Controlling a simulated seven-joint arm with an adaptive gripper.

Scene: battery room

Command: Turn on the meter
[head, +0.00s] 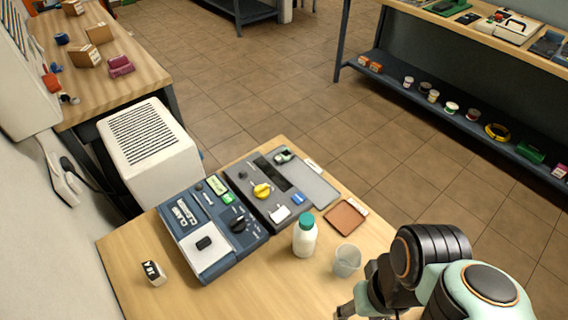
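Two instrument boxes lie side by side on the wooden table, and I cannot tell from their markings which is the meter. The blue box (190,225) has a white panel with a black switch (203,243), a black knob (238,224) and a small green display (217,184). The dark grey box (245,183) behind it to the right has a yellow knob (262,190), a dark screen and a white part at its front. My gripper (345,312) is at the bottom edge, right of both boxes and apart from them. Its fingers are partly cut off, so its opening is unclear.
A white bottle with a green cap (305,236) and a clear cup (346,261) stand between my gripper and the boxes. A brown pad (345,216) and grey tray (310,186) lie behind. A small black-and-white block (153,273) sits front left.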

